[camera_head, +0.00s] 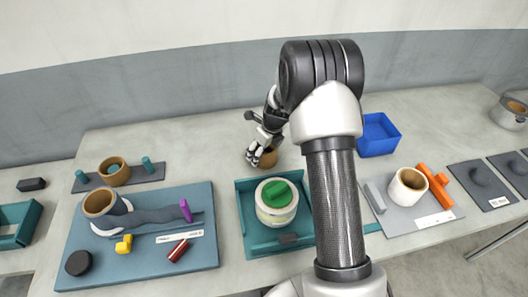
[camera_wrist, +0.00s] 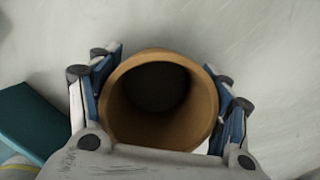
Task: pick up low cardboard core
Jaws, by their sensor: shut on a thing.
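The low cardboard core (camera_head: 267,158) is a short brown ring near the middle of the table, behind the teal tray. My gripper (camera_head: 262,150) is over it, and part of the core is hidden by the fingers. In the wrist view the core (camera_wrist: 204,85) shows from above with its open, dark inside. The fingers of my gripper (camera_wrist: 160,100) lie against its left and right sides, shut on it. I cannot tell whether the core touches the table.
A teal tray (camera_head: 246,215) holding a pale round container with a green top (camera_head: 276,191) stands in front. A blue bin (camera_head: 378,140) is to the right. A blue-grey mat (camera_head: 140,270) with several items lies left. The tabletop behind is clear.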

